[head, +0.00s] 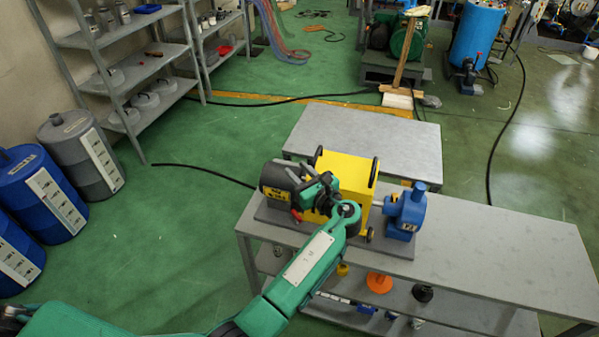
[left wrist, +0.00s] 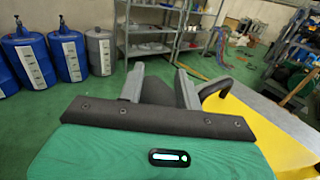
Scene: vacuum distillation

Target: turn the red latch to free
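The red latch (head: 296,215) is a small red piece low on the left side of the pump assembly in the head view, partly hidden by my left gripper. It sits close to a dark grey cylinder (head: 276,181) with a yellow label and a yellow box (head: 346,172). My left gripper (head: 302,187) is above the latch, beside the cylinder. In the left wrist view the two grey fingers (left wrist: 160,88) stand apart, with a dark grey surface between or beyond them; I see no grip on it. The latch does not show in the wrist view. My right gripper is out of view.
The assembly stands on a grey table (head: 490,240) with a blue device (head: 405,212) right of the yellow box. Behind is a lower grey table (head: 365,135). Shelves (head: 130,65) and drums (head: 80,150) stand at the left. The right of the table is clear.

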